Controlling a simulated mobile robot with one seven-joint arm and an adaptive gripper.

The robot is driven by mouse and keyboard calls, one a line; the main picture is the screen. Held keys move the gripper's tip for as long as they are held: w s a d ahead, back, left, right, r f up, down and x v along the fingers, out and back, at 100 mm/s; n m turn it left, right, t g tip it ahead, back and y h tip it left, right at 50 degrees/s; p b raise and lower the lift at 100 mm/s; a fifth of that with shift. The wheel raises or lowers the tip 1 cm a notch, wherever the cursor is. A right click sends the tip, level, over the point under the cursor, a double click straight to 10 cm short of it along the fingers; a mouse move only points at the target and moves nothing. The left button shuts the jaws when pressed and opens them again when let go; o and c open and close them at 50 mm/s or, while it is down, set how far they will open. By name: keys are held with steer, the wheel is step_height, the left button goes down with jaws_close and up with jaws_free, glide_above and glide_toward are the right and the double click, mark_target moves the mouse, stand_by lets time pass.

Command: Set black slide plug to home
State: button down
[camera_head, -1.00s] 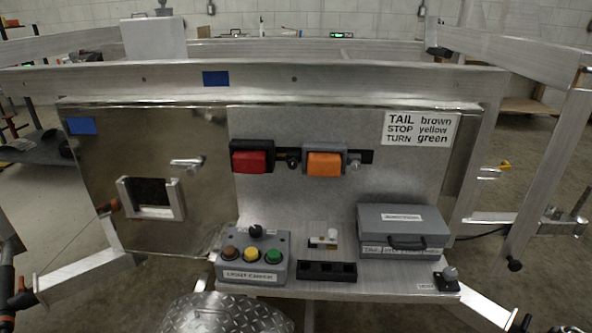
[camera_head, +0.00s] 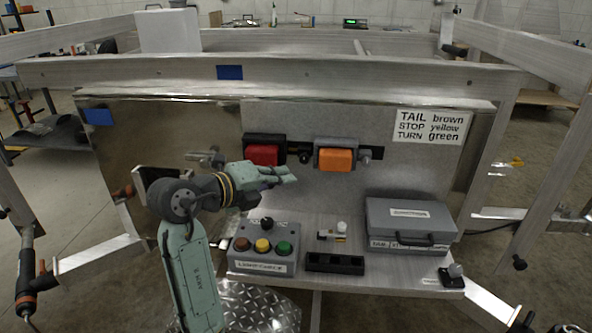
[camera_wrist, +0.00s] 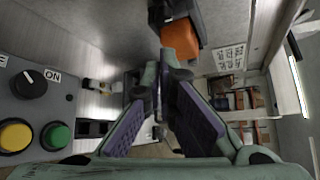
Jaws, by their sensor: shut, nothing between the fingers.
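A small black plug (camera_head: 305,157) sits on the panel between the red lamp (camera_head: 264,155) and the orange lamp (camera_head: 336,157), on what looks like a dark strip; I take it as the black slide plug. A lighter plug (camera_head: 364,154) sits right of the orange lamp. The black plug is not clear there.
Below on the shelf are the light-check box (camera_head: 263,252) with colored buttons and a black knob, a black slotted block (camera_head: 335,263), a small white-knobbed part (camera_head: 341,230), a grey case (camera_head: 410,223) and a small knob block (camera_head: 452,275). A label sheet (camera_head: 429,127) is at upper right.

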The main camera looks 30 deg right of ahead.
mark_target(304, 155)
steer(key=p+x, duration=0.3)
steer(key=x, duration=0.6)
steer(key=shift+d, duration=0.3)
steer(key=shift+w, duration=0.2)
steer(key=w+a+b, duration=0.2)
steer(key=a, duration=0.1)
steer(key=shift+a+b, duration=0.15)
steer(key=shift+b, duration=0.15)
steer(key=shift+a, duration=0.1)
